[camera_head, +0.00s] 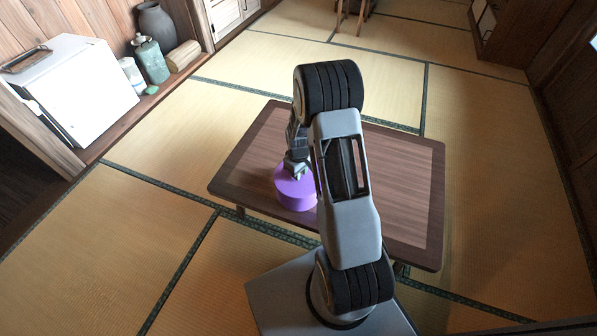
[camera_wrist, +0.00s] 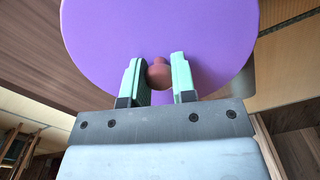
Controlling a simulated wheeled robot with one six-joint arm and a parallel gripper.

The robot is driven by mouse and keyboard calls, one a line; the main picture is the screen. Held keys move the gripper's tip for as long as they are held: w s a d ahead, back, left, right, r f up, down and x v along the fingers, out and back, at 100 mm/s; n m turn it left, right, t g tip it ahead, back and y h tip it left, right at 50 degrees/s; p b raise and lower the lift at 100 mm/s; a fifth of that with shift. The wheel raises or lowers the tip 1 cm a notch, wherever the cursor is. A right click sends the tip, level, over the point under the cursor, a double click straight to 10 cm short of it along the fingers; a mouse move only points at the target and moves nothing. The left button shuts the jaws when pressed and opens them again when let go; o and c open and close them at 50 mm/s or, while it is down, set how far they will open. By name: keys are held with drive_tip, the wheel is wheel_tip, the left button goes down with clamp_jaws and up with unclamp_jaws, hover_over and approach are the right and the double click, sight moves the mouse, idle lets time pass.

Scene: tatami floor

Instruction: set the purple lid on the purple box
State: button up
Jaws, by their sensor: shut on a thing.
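The purple lid (camera_head: 285,185) is a round disc with a small reddish-brown knob. In the wrist view the lid (camera_wrist: 105,35) fills the upper middle, and the knob (camera_wrist: 159,72) sits between the two pale green fingers. My gripper (camera_head: 296,173) is shut on the knob, also seen in the wrist view (camera_wrist: 160,80). The purple box (camera_head: 296,204) shows as a darker round side wall directly below the lid, near the table's left front edge. No gap shows between lid and box, but I cannot tell whether they touch. The box's inside is hidden.
The low brown table (camera_head: 405,190) is otherwise bare where I see it; my arm hides part. A white box-like case (camera_head: 75,88), a green bottle (camera_head: 151,60) and a grey vase (camera_head: 157,25) stand at the upper left. Open tatami surrounds the table.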

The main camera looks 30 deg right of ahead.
drive_tip(key=o, duration=1)
drive_tip(key=shift+o, duration=0.5)
drive_tip(key=o, duration=0.4)
drive_tip(key=shift+r, duration=0.1)
drive_tip(key=shift+r+p, duration=2.35)
drive_tip(key=shift+r, duration=0.6)
